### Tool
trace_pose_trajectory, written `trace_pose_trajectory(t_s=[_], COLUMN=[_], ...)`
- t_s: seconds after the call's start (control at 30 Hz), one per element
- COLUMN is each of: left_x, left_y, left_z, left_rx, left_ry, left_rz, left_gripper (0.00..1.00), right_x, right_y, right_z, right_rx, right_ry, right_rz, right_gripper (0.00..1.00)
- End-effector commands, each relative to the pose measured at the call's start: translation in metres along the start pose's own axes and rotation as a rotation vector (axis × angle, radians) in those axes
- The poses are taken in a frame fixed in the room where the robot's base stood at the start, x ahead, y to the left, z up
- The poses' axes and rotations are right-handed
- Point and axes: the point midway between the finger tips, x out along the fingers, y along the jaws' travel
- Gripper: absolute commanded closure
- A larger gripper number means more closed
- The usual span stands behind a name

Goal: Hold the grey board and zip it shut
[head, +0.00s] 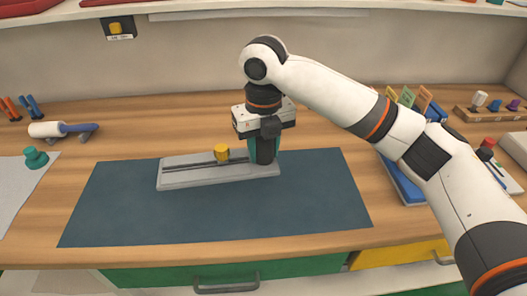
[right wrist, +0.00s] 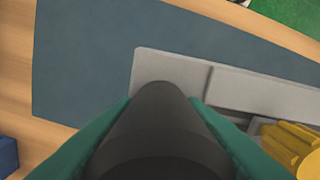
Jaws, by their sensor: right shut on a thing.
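The grey board (head: 195,181) lies flat on a dark blue mat, with a dark slot along its length. It also shows in the right wrist view (right wrist: 262,93). A yellow ribbed knob (head: 221,153) stands on the slot near the middle of the board; it shows at the lower right of the right wrist view (right wrist: 292,145). My right gripper (head: 265,150) is at the right end of the board, pointing down. Its teal fingers are shut on a dark grey rounded post (right wrist: 163,125) at that end. The post's foot is hidden. My left gripper is out of view.
The blue mat (head: 120,210) has free room around the board. A white roller (head: 47,129) and a green knob (head: 35,157) are at the left. A blue tray (head: 400,183) is right of the mat, partly behind my right arm. A rack of cards (head: 408,97) stands behind.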

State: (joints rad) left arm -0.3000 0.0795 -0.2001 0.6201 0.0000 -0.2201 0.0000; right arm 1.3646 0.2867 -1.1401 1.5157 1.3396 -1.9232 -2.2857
Motion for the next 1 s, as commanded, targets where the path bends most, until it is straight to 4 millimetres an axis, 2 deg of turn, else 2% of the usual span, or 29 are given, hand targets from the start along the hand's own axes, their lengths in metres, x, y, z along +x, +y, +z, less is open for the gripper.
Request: trace_pose_trajectory(t_s=[0.23,1.0], left_x=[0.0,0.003], left_y=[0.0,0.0], left_z=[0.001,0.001], left_rx=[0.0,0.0], left_ry=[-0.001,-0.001], left_rz=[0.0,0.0], left_gripper=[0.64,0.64], right_x=[0.001,0.025], right_y=[0.0,0.0], right_z=[0.0,0.0], right_rx=[-0.001,-0.001], right_ry=[0.002,0.002], right_rz=[-0.001,-0.001], right_gripper=[0.97,0.97])
